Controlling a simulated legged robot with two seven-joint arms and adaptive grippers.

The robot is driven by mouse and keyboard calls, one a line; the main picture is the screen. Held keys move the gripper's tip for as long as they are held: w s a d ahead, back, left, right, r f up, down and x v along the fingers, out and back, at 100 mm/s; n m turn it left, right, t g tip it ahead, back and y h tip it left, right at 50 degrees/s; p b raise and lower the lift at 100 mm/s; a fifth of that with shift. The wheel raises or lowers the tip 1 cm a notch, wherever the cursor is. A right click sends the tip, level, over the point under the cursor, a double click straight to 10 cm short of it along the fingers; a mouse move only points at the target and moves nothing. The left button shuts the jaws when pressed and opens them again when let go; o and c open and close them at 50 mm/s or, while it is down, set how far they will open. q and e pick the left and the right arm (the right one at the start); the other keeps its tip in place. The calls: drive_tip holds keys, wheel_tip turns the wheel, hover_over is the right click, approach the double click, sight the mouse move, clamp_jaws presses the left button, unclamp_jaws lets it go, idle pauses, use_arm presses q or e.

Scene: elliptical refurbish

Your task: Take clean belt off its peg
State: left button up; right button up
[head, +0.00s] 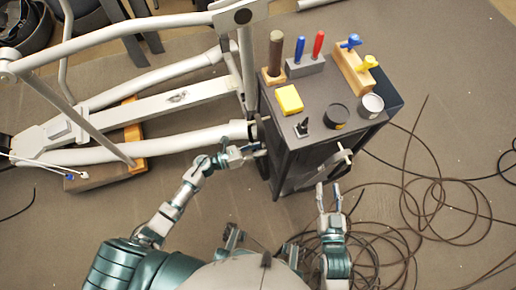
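A dark grey tool cart (290,140) stands right of centre. A pale peg-like part (343,156) sticks out from its near side. Thin dark strands show around and below this part, but I cannot tell whether one is the clean belt or a cable. My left gripper (262,150) is at the cart's left near corner; its fingertips are small against the dark cart and I cannot see whether they hold anything. My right gripper (329,188) is below the peg-like part, fingers apart and pointing toward the cart, with nothing visible between them.
On the cart top are a yellow block (289,99), red (318,44) and blue tools, round tins (336,115) and a wooden block (353,70) with clamps. A white tubular frame (160,90) fills the left. Loose black cables (430,190) coil on the floor at right.

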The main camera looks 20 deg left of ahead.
use_arm(q)
drive_tip(key=shift+s, duration=0.1)
idle(0.3)
drive_tip(key=shift+v, duration=1.35)
drive_tip(key=shift+s+r, duration=0.1)
drive_tip(key=shift+x, duration=1.8)
idle(0.5)
drive_tip(key=c, duration=0.6)
